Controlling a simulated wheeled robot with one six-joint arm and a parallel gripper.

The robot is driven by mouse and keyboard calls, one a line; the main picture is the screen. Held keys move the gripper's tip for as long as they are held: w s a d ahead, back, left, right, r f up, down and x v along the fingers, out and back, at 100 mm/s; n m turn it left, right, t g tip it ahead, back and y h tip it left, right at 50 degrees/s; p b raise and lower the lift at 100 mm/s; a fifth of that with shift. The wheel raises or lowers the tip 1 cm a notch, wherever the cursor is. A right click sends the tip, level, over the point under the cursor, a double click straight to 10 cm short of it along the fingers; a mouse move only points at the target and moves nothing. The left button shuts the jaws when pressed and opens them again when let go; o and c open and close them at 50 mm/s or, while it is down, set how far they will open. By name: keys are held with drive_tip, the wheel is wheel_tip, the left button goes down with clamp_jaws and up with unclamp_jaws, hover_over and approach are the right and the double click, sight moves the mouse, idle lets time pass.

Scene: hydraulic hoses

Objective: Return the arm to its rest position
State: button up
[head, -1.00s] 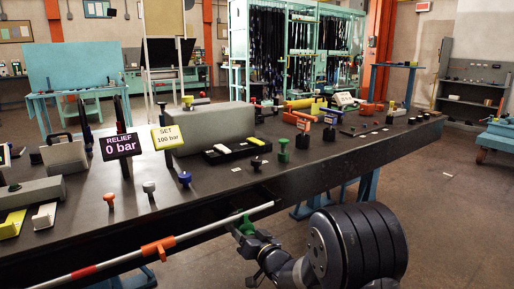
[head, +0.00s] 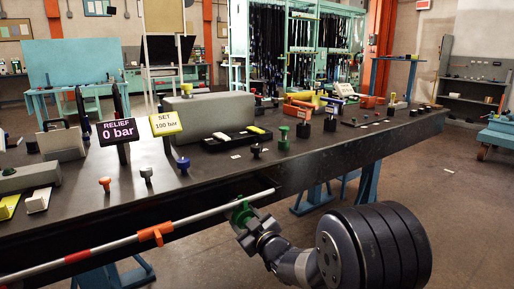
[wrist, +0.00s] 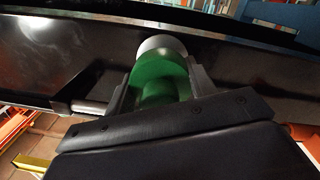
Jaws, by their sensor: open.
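My gripper (head: 243,214) is low at the front of the dark bench (head: 330,160), near the right end of a pale rod (head: 205,213). A green rounded part (wrist: 160,78) sits between my two grey fingers in the wrist view, with a pale round end beyond it. The fingers stand apart on either side of it; I cannot tell whether they touch it. In the head view the green part (head: 240,209) shows at my gripper's tip. My dark wrist and arm extend to the lower right.
The rod carries an orange clip (head: 156,233) and a red band (head: 78,257) along the bench front. Signs reading RELIEF 0 bar (head: 118,131) and SET 100 bar (head: 166,124), with several knobs, stand on the bench. Open floor (head: 460,215) lies to the right.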

drive_tip(key=n+b, duration=0.1)
drive_tip(key=n, duration=0.3)
drive_tip(key=shift+s+d, duration=0.2)
drive_tip(key=shift+s, duration=0.1)
drive_tip(key=shift+s+r, duration=0.1)
drive_tip(key=shift+r, duration=0.05)
